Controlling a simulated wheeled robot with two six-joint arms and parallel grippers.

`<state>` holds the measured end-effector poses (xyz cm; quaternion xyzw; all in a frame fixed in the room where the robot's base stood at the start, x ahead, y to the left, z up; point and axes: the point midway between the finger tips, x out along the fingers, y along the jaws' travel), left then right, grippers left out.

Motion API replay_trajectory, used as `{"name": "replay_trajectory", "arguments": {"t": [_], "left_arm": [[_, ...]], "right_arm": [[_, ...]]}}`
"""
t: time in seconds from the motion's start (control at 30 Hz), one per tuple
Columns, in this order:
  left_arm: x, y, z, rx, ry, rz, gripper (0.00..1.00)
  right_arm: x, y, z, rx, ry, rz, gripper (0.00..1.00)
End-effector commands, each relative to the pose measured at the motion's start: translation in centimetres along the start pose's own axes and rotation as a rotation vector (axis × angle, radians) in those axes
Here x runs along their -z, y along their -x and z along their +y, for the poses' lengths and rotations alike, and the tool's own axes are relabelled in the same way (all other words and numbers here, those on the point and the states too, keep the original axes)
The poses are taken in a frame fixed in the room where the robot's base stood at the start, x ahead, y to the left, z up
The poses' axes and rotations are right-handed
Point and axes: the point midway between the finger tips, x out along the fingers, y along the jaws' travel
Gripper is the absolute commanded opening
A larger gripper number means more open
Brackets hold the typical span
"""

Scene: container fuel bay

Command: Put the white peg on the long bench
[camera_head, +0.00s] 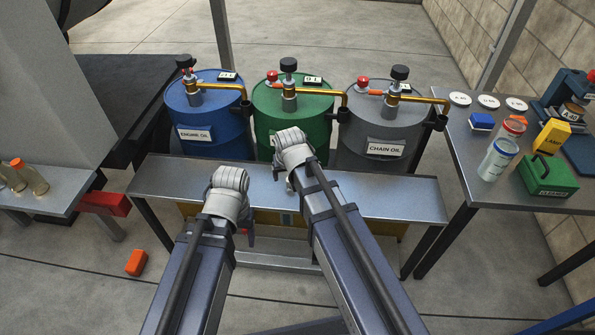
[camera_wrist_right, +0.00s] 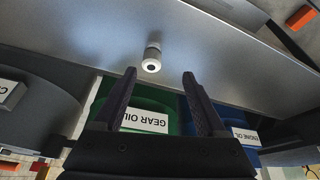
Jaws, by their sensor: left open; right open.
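The white peg (camera_wrist_right: 152,60) shows in the right wrist view as a short pale cylinder with a dark round spot on its end. It appears to stand on a grey metal bench (camera_wrist_right: 215,40), close to the edge by the drums. My right gripper (camera_wrist_right: 159,74) is open, with the peg just beyond its fingertips and nothing between the fingers. In the head view my right wrist hides the fingers and most of the area around the peg. The bench (camera_head: 390,195) runs in front of the drums. My left gripper (camera_head: 246,232) is open and empty near its front edge, mostly hidden by its wrist.
Blue (camera_head: 205,115), green (camera_head: 265,115) and grey (camera_head: 380,140) drums with brass taps stand behind the bench. A side table (camera_head: 480,130) at right holds jars, a green box and other items. A left shelf (camera_head: 50,190) holds bottles. An orange block (camera_head: 136,262) lies on the floor.

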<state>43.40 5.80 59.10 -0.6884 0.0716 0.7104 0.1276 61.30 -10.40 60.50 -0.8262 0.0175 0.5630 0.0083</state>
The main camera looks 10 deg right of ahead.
Motion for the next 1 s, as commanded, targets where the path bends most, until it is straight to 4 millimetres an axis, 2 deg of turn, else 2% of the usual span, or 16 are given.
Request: {"name": "replay_trajectory", "arguments": {"t": [0.03,0.1,0.27,0.53,0.83,1.0], "left_arm": [[-0.3,0.7,-0.1,0.015,-0.027,-0.006,0.68],[-0.5,0.8,-0.2,0.028,-0.047,-0.012,0.68],[-0.5,0.4,-0.2,0.031,-0.054,-0.014,0.68],[-0.4,-1.9,-0.1,0.033,-0.052,-0.013,0.68],[-0.3,-2.3,-0.1,0.034,-0.051,-0.012,0.68],[-0.3,-4.0,0.0,0.037,-0.052,-0.012,0.68]], "right_arm": [[0.7,0.5,0.1,0.001,-0.009,0.008,0.74],[1.0,0.5,0.2,0.002,-0.015,0.017,0.74],[1.0,0.1,0.3,0.002,-0.017,0.019,0.74],[0.9,-2.2,0.3,0.002,-0.017,0.018,0.74],[0.9,-2.7,0.4,0.001,-0.016,0.018,0.74],[0.6,-4.5,0.7,0.001,-0.017,0.018,0.74]]}}
